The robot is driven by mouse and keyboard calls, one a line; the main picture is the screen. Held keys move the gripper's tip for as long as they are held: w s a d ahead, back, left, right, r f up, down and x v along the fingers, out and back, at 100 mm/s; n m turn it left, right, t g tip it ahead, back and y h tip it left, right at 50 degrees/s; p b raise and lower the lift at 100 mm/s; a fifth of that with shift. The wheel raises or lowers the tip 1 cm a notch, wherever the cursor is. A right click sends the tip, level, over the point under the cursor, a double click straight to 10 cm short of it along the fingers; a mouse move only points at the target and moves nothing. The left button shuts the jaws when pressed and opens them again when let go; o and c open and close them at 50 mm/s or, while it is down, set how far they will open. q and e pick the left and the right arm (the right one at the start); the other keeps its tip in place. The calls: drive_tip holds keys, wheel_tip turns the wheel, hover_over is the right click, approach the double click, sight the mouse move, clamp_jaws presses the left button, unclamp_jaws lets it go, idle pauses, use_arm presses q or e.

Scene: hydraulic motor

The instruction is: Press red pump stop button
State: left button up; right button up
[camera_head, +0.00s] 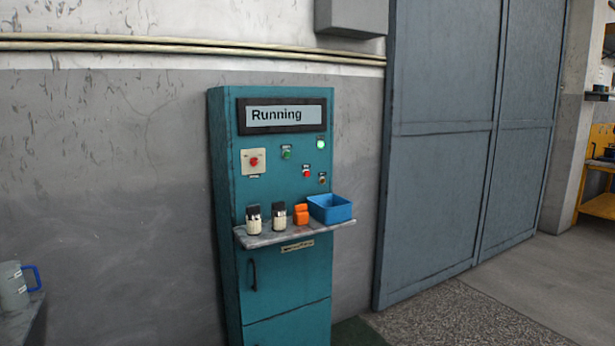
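A tall teal control cabinet (228,180) stands against the grey wall. Its display (285,116) reads "Running". A red button (306,173) sits on the right part of the front panel. A green button (286,153) is above and left of it, and a lit pale green lamp (320,144) is above and right. A dark button or lamp (322,179) is just right of the red one. A red rotary switch (254,162) sits on a light square plate at the left. Labels are too small to read. Neither of my grippers shows.
A narrow shelf (262,240) juts from the cabinet below the buttons, holding two dark-topped bottles (253,221), an orange item (301,215) and a blue bin (331,209). A grey container (13,288) stands at far left. The floor (520,290) at right is clear.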

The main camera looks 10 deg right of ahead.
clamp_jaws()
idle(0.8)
